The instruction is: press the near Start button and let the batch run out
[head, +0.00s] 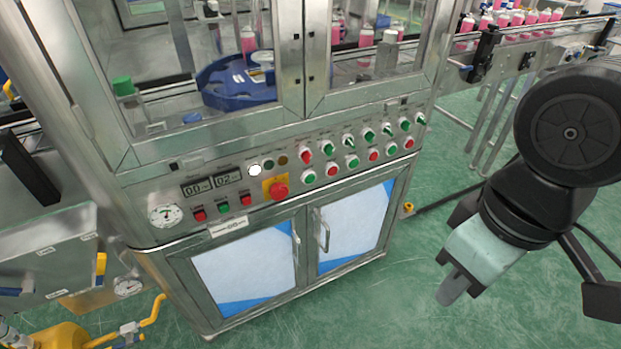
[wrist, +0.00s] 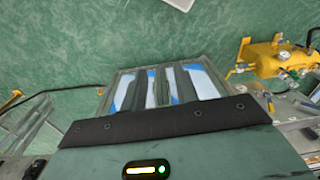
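The crimping machine's control panel (head: 290,215) faces me across the middle of the head view. At its left are a green button (head: 223,208) between two red ones, and two displays (head: 212,185) that seem to read 00 and 02. Alternating green and red buttons (head: 352,161) run along the right, below a row of switches. The labels are too small to tell which button is the near Start. A white lamp (head: 255,170) looks lit. My gripper (head: 452,288) hangs right of the cabinet, apart from the panel; its finger opening is not clear.
A red emergency button (head: 278,190) on a yellow plate sits mid-panel. Cabinet doors with handles (head: 320,230) are below. A yellow tank (wrist: 275,60) stands right in the wrist view. Green floor is clear around my gripper.

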